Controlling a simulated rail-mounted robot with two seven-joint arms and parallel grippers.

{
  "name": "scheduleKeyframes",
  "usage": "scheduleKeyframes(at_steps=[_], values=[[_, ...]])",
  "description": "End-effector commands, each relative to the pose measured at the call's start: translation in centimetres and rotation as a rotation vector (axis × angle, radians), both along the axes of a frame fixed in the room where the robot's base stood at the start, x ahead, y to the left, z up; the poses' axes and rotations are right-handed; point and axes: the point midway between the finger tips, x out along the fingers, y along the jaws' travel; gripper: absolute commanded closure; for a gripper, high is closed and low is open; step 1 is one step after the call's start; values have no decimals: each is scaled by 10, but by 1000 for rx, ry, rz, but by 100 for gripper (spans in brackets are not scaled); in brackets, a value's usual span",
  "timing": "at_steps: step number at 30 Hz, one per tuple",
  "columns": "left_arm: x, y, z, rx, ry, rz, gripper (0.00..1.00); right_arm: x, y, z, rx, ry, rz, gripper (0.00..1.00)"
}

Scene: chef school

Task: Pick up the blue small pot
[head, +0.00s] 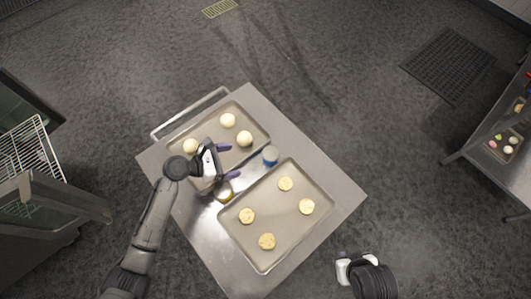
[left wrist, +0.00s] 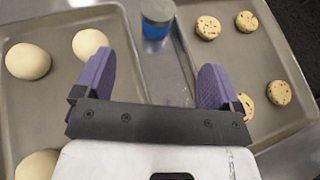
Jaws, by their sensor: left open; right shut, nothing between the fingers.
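The blue small pot (head: 271,155) stands on the metal table between the two trays. In the left wrist view the blue pot (left wrist: 157,18) is at the top middle, upright with a greyish lid, ahead of the fingers. My left gripper (head: 230,161) is open and empty, over the right edge of the dough tray. Its purple fingers in the left wrist view (left wrist: 153,88) are spread, and the pot is beyond them, apart. My right gripper (head: 357,256) is at the lower right, off the table, and only partly visible.
A tray (head: 212,131) with several dough balls is on the left of the table (head: 345,191); a tray (head: 282,246) with several cookies is on the right. A rack (head: 22,148) is at left.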

Motion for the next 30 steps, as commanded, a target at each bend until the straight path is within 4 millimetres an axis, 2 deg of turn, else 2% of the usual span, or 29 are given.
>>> scheduleKeyframes(at_steps=[12, 16, 23, 30], values=[[28, -53, -23, -35, 35, 22, 11, 0, 1, -3, 2, -2, -2, 100], [33, -65, -29, -33, 33, 20, 11, 0, -1, -3, -3, 0, 2, 100], [36, -73, -32, -30, 33, 21, 11, -1, -3, -4, -11, 0, 6, 100], [45, -100, -43, -32, 34, 20, 11, -1, -2, -2, -8, 1, 5, 100]])
